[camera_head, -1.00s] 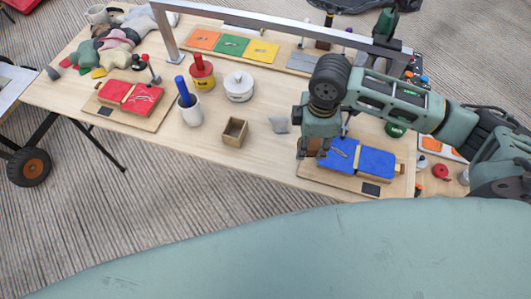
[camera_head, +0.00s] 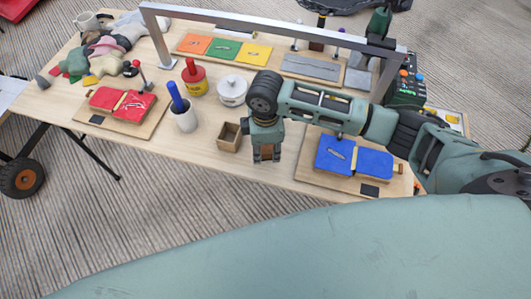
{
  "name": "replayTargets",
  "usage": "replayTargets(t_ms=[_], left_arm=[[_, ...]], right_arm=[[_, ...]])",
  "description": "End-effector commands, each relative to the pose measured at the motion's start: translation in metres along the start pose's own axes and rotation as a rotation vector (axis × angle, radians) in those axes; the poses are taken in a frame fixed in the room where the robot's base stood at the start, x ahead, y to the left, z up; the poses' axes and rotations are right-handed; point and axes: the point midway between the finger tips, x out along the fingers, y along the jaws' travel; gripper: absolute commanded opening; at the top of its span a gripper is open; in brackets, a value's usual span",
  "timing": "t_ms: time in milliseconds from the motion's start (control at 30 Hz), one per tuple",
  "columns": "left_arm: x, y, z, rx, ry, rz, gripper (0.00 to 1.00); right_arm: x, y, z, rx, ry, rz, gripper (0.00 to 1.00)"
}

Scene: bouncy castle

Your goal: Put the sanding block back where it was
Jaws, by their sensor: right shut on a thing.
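My right gripper (camera_head: 267,156) is shut on the sanding block (camera_head: 267,151), a small brown piece mostly hidden between the fingers. It points down just to the right of a small open wooden box (camera_head: 229,138), near the front edge of the workbench (camera_head: 205,165). I cannot tell whether the block touches the bench top. My left gripper is not in view.
A blue patched piece on a wooden board (camera_head: 340,182) lies to the right of the gripper, and a red one on a board (camera_head: 120,105) at the left. A cup with a blue-handled tool (camera_head: 185,120), a red and yellow container (camera_head: 195,80) and a white pot (camera_head: 232,92) stand behind. A metal frame (camera_head: 280,32) spans the back.

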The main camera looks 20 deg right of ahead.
Motion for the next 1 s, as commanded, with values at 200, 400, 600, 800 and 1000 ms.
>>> replayTargets(t_ms=[200, 400, 600, 800, 1000], left_arm=[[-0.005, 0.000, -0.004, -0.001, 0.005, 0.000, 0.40], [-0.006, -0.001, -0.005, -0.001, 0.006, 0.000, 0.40], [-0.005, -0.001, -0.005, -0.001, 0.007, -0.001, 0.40], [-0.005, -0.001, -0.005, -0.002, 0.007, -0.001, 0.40], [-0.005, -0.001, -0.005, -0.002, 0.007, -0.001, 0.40]], right_arm=[[0.028, -0.001, 0.000, 0.001, -0.002, -0.003, 0.13], [0.040, 0.000, 0.000, 0.000, 0.000, 0.001, 0.13], [0.041, 0.000, 0.000, 0.000, 0.000, 0.000, 0.13], [0.043, 0.000, 0.000, 0.000, 0.000, 0.000, 0.43], [0.043, 0.000, 0.000, 0.000, 0.000, 0.000, 0.53]])
